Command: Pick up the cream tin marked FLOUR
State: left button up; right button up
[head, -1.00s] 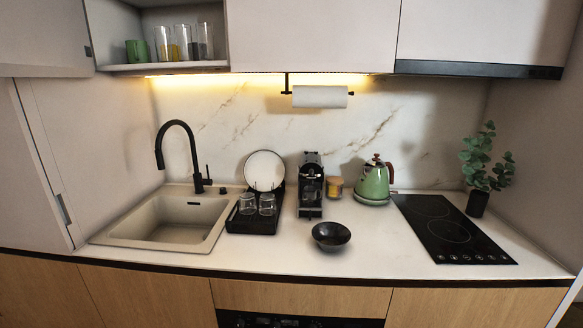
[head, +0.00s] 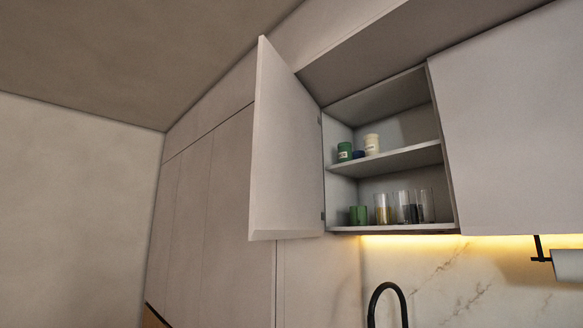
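A cream tin (head: 371,144) stands upright on the upper shelf of the open wall cupboard in the head view. Its marking is too small to read. A green tin with a pale label (head: 344,151) stands to its left on the same shelf. A low dark blue thing (head: 358,154) sits between the two. Neither of my grippers shows in the head view.
The cupboard door (head: 285,145) stands open to the left. The lower shelf (head: 390,227) holds a green cup (head: 358,215) and several glasses (head: 403,207). The black faucet (head: 387,292) and paper towel roll (head: 567,265) are below.

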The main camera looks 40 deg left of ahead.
aim_at(372, 141)
jog(key=i+j, duration=0.1)
jog(key=j, duration=1)
jog(key=i+j+z, duration=0.1)
jog(key=j, duration=2.15)
jog(key=l+u, duration=0.15)
jog(key=l, duration=0.4)
jog(key=l+u, duration=0.15)
jog(key=l, duration=0.4)
jog(key=k+l+u, duration=0.2)
jog(key=l, duration=0.3)
jog(key=i, duration=0.05)
